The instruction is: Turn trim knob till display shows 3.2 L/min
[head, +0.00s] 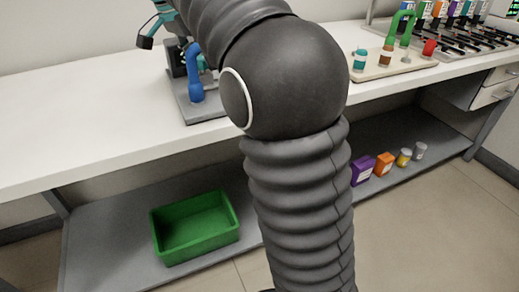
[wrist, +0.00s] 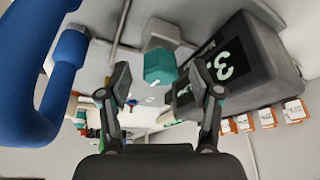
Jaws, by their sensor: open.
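A teal faceted knob (wrist: 159,66) shows in the wrist view, just beyond and between my fingertips. My gripper (wrist: 160,78) is open, with one finger on each side of the knob and visible space beside it. I cannot tell how far the fingertips stop short of it. A dark display box (wrist: 262,62) is at the right in the wrist view. It shows pale green digits, turned in the picture; a 3 is clear, and my right finger covers part of the reading, so I cannot read the full value.
A thick blue handle (wrist: 38,110) rises close to my left finger; it also shows in the head view (head: 194,78) on a grey base. A green bin (head: 157,232) sits on the lower shelf.

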